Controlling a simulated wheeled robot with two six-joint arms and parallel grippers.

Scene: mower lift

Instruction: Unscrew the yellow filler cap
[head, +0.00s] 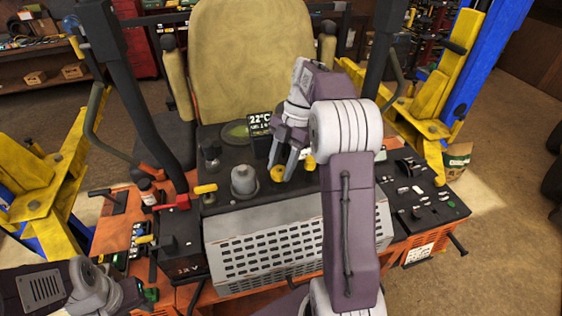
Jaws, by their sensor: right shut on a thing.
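The yellow filler cap (277,174) sits on the dark top of the mower's engine deck, right of a grey round canister (244,180). My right gripper (281,170) reaches down from above, with its two grey fingers around the cap. The gripper is shut on the cap; the fingers partly hide it. I cannot tell whether the cap is still seated on its neck. My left gripper (130,294) is low at the left edge of the machine, partly lost among dark parts, so its jaws cannot be read.
A small display (260,121) stands behind the cap, before the tan seat (252,62). A second yellow part (310,162) lies just right of my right fingers. A perforated grey grille (262,252) is in front. Yellow lift posts (430,95) flank the machine.

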